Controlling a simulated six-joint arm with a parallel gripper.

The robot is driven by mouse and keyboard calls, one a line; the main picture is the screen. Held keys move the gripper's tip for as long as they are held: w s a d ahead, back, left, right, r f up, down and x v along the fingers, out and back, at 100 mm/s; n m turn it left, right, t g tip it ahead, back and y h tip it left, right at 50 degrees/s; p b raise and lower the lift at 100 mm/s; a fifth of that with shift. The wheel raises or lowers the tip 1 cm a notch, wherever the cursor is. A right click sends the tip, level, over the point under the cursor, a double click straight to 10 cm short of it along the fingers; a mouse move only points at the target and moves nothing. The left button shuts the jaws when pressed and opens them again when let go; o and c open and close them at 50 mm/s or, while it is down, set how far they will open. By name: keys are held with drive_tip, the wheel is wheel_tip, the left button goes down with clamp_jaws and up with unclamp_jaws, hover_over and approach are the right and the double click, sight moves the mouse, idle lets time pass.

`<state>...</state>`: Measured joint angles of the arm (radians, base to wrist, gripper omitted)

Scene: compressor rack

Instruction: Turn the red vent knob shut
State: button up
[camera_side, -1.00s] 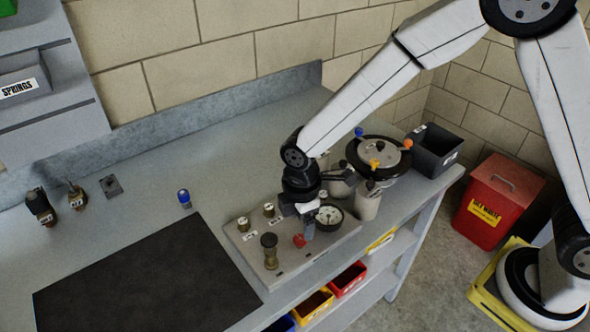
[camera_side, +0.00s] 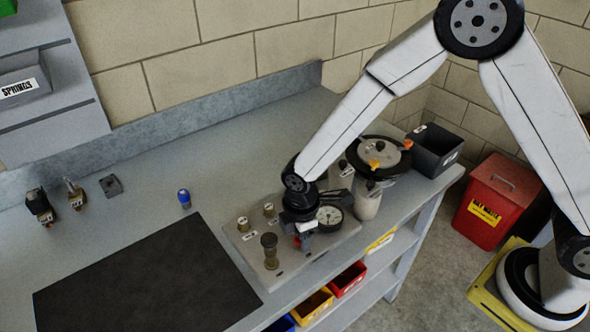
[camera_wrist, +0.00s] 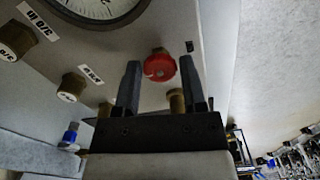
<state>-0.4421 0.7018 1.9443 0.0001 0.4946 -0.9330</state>
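The red vent knob (camera_wrist: 160,67) sits on the grey panel (camera_wrist: 120,58), seen in the wrist view between and just beyond my two fingertips. My gripper (camera_wrist: 162,72) is open, with a gap on each side of the knob. In the side view my gripper (camera_side: 304,238) points down at the panel (camera_side: 290,272), low over the knob. Only a sliver of the red knob (camera_side: 296,242) shows there; my gripper hides the rest. Whether a finger touches the knob cannot be told.
A round gauge (camera_side: 330,217) stands on the panel close to my gripper. A brass valve (camera_side: 269,250) and small brass fittings (camera_side: 243,224) are to the left. A black-rimmed drum (camera_side: 375,155) and a dark bin (camera_side: 436,148) are behind right. A black mat (camera_side: 145,285) lies left.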

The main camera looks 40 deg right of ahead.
clamp_jaws()
drive_tip(key=shift+m, duration=0.5)
drive_tip(key=m, duration=1.2)
drive_tip(key=shift+m, duration=0.3)
drive_tip(key=m, duration=0.3)
drive_tip(key=shift+m, duration=0.3)
drive_tip(key=m, duration=0.6)
drive_tip(key=shift+m, duration=0.4)
